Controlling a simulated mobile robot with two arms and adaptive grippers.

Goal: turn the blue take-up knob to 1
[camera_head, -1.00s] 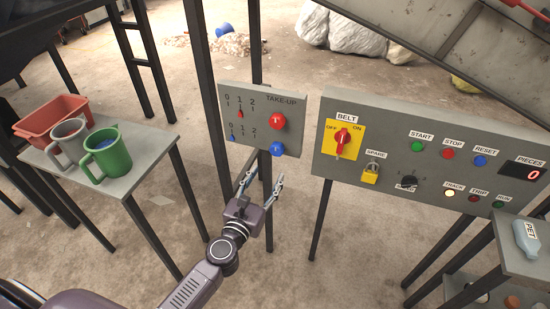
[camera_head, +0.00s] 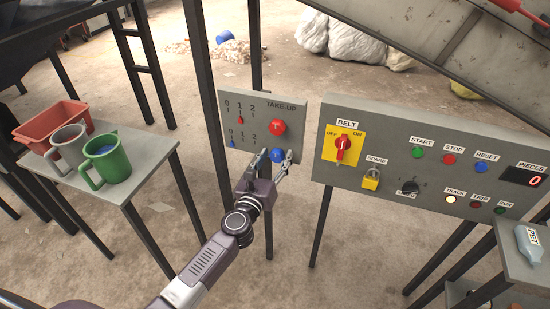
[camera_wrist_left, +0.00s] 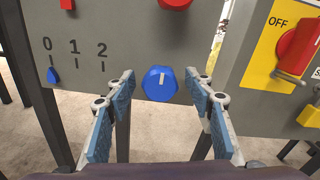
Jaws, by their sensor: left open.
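The blue take-up knob (camera_head: 277,155) is on the lower right of the grey TAKE-UP panel (camera_head: 290,112). In the left wrist view the blue knob (camera_wrist_left: 160,83) shows a white mark pointing up, and its blue pointer (camera_wrist_left: 53,76) stands under 0 on the 0-1-2 scale. My left gripper (camera_head: 275,155) is open in front of the blue knob. In the left wrist view its fingers (camera_wrist_left: 160,95) stand one to each side of the knob, apart from it. My right gripper is not in view.
A red knob (camera_head: 277,128) sits just above the blue one, with its own scale. To the right is the control panel with a red BELT switch (camera_head: 343,148) and a yellow padlock (camera_head: 371,178). A table with mugs (camera_head: 107,158) stands at the left.

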